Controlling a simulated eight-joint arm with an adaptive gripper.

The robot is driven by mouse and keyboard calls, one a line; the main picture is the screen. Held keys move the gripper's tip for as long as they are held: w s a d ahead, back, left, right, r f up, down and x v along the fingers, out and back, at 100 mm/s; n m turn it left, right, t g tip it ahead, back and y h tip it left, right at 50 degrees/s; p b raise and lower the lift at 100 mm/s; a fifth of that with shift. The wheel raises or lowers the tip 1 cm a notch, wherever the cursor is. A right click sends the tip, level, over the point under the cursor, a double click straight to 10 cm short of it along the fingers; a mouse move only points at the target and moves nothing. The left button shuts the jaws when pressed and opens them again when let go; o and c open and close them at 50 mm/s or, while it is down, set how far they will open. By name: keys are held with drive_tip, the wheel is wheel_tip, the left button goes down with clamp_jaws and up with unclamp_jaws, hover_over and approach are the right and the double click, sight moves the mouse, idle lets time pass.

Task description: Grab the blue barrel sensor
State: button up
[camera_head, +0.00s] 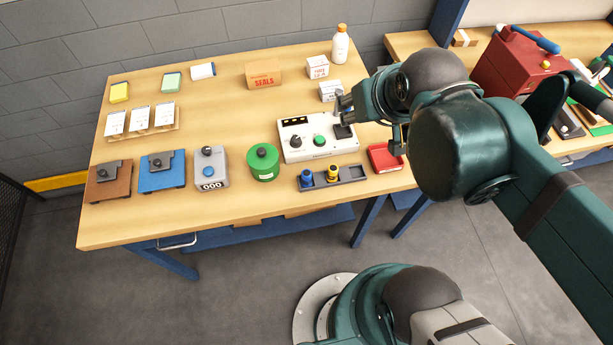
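A small blue barrel-shaped piece (306,177) stands upright at the left end of a dark grey tray (352,173) near the front edge of the wooden table. A similar yellow piece (333,172) stands beside it in the same tray. My gripper (346,108) is above the right side of the white control box, up and to the right of the blue piece and apart from it. The fingers are small and partly hidden by the wrist, so I cannot tell whether they are open.
The white control box (301,152) with a green button and black knob lies behind the tray. A green canister (263,162) stands to the left, and a red box (385,158) to the right. A white bottle (340,45) and cartons are at the back.

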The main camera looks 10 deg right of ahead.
drive_tip(key=n+g+p, duration=0.5)
drive_tip(key=n+g, duration=0.1)
drive_tip(key=n, duration=1.2)
hover_over(307, 172)
drive_tip(key=f, duration=0.7)
drive_tip(key=w+d+f, duration=0.1)
drive_tip(key=f, duration=0.3)
drive_tip(key=shift+f, duration=0.1)
drive_tip(key=shift+s+a+f+n+g+p, duration=0.35)
drive_tip(key=shift+s+a+f+n+g, duration=0.15)
drive_tip(key=shift+n, duration=0.2)
drive_tip(key=shift+f, duration=0.15)
drive_tip(key=shift+f, duration=1.2)
drive_tip(key=shift+f+b, duration=0.15)
drive_tip(key=shift+b, duration=0.15)
